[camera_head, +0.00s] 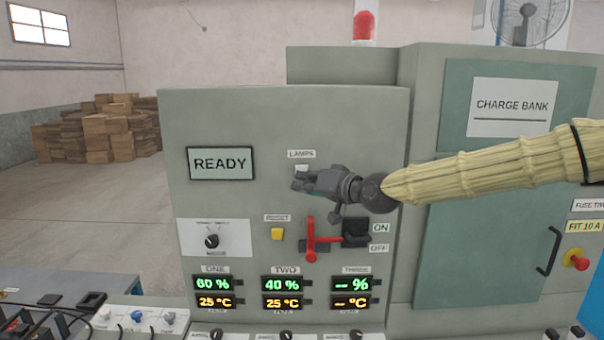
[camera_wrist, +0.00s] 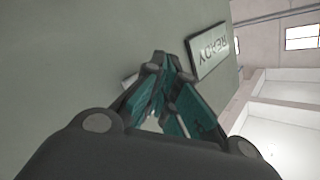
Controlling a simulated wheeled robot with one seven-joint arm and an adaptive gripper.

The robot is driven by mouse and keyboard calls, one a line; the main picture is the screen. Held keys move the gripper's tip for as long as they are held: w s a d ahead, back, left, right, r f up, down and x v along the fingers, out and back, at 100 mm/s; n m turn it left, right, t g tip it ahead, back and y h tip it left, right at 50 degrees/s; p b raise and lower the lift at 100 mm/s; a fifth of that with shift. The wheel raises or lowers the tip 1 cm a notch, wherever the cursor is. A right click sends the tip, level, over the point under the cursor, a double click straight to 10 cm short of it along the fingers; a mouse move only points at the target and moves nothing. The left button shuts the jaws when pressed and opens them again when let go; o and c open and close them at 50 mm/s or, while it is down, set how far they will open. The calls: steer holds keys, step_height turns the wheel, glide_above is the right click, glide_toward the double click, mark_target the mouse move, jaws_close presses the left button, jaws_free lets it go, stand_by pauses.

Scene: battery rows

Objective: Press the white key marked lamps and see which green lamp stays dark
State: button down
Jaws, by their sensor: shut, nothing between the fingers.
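The LAMPS label (camera_head: 301,154) is on the upper part of the grey panel (camera_head: 270,110). The white key (camera_head: 302,168) sits just below it, partly covered by my gripper (camera_head: 297,182). My gripper is shut and empty, its fingertips at or very close to the key; I cannot tell whether they touch it. In the wrist view, the closed fingertips (camera_wrist: 165,62) are close to the panel face. Displays ONE (camera_head: 212,283) and TWO (camera_head: 282,283) show green 60 % and 40 %; display THREE (camera_head: 352,283) shows green dashes. I cannot pick out separate green lamps.
A READY screen (camera_head: 221,163) is left of my gripper. Below are a red lever (camera_head: 311,240), a yellow button (camera_head: 278,234), a black ON/OFF switch (camera_head: 356,233) and a rotary knob (camera_head: 211,241). A CHARGE BANK cabinet (camera_head: 458,170) stands at right.

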steer(key=shift+w, duration=0.15)
steer(key=shift+w, duration=0.25)
steer(key=shift+w, duration=0.4)
stand_by(1.1)
steer(key=shift+s, duration=0.1)
stand_by(0.3)
steer(key=shift+s+b, duration=0.5)
steer(key=shift+s, duration=0.25)
steer(key=shift+s+b, duration=0.55)
steer(key=shift+s, duration=1.95)
